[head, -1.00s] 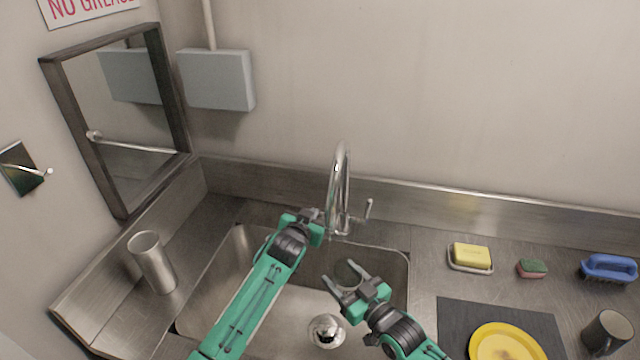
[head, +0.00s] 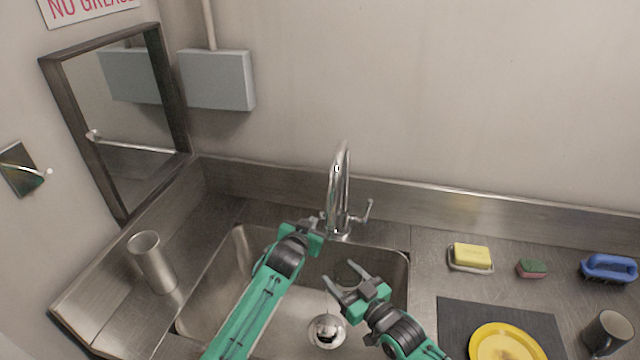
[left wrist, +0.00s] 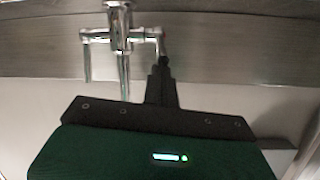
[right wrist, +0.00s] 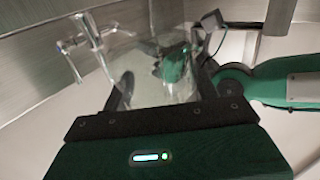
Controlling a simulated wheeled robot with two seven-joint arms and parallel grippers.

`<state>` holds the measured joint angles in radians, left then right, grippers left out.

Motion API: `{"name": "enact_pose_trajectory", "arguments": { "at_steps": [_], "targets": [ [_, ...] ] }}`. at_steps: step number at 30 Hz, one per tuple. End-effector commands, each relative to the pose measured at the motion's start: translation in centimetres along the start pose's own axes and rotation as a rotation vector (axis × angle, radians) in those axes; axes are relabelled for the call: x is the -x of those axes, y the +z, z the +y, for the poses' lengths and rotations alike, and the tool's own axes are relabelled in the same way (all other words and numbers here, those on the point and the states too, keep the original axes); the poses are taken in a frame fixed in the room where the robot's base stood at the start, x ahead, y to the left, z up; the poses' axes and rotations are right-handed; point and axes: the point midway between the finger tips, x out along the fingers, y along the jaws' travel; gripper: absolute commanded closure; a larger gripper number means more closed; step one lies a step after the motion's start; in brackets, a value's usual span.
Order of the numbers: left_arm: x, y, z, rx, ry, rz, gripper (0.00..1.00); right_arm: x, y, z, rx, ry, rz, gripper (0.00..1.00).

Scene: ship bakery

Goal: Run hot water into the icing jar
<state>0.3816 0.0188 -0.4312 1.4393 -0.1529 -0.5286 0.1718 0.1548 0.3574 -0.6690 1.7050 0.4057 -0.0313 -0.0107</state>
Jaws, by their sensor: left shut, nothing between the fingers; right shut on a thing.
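The chrome tap (head: 340,195) stands at the back of the sink, with a lever on either side in the left wrist view (left wrist: 122,38). The clear glass icing jar (right wrist: 150,88) is between the fingers of my right gripper (head: 350,282), which is shut on it over the sink; it is faint in the head view (head: 347,272). My left gripper (head: 308,222) is shut and empty, left of the tap base. In the left wrist view its fingertips (left wrist: 162,68) overlap one lever's end; I cannot tell if they touch.
The steel sink (head: 215,300) has a drain (head: 326,331), with a thin pale line above it that may be water. A metal cup (head: 152,262) stands left. Soap (head: 472,255), a sponge (head: 532,268), a blue brush (head: 608,268), a yellow plate (head: 505,345) and a dark mug (head: 606,332) are right.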

Motion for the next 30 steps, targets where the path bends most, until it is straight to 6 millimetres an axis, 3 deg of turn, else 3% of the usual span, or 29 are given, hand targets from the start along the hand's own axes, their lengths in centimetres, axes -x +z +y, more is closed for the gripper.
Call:
{"name": "enact_pose_trajectory", "arguments": {
  "at_steps": [8, 18, 25, 30],
  "targets": [
    [1.4, 0.5, 0.1, 0.000, 0.000, -0.001, 1.00, 0.0, -0.1, 0.0, 0.000, 0.000, 0.001, 0.66],
    [7.0, 2.1, 0.3, 0.000, 0.000, -0.001, 1.00, 0.0, -0.1, 0.0, 0.000, 0.000, 0.001, 0.66],
    [9.2, 2.7, 0.5, 0.001, 0.000, -0.001, 1.00, 0.0, -0.1, 0.0, 0.000, 0.000, 0.002, 0.66],
    [9.6, 2.8, 0.5, 0.000, 0.000, 0.000, 1.00, -2.4, -0.2, 0.0, -0.001, -0.001, 0.005, 0.66]
  ]
}}
